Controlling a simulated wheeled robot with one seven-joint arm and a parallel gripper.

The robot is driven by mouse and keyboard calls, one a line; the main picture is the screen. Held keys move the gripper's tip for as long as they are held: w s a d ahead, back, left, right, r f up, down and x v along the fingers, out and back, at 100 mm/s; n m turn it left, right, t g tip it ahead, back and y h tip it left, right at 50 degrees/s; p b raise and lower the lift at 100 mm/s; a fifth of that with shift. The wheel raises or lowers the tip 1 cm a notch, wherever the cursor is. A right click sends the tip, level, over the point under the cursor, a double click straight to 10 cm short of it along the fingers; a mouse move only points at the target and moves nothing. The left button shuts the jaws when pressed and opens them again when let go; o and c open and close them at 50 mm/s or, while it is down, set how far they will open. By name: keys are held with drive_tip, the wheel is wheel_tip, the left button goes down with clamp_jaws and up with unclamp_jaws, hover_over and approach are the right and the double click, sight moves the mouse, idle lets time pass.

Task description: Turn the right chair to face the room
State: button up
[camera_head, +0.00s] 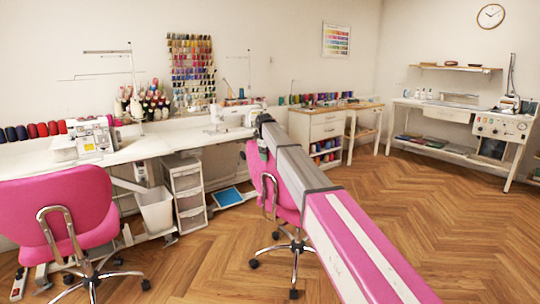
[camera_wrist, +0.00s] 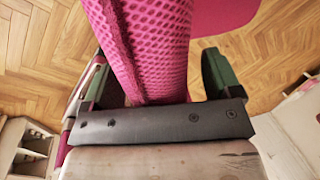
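In the wrist view, the pink mesh backrest (camera_wrist: 150,45) runs between the two fingers of my gripper (camera_wrist: 160,75). A gap shows beside the right finger; the left finger is close to the mesh, and I cannot tell whether it touches.
A second pink chair (camera_head: 62,210) stands at the left. A white bin (camera_head: 156,212) and a drawer unit (camera_head: 187,195) stand under the table between the chairs. A blue tray (camera_head: 227,197) lies behind. Open wooden floor (camera_head: 420,215) spreads to the right.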

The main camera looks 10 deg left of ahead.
drive_tip(key=v, duration=1.1)
drive_tip(key=shift+f, duration=0.1)
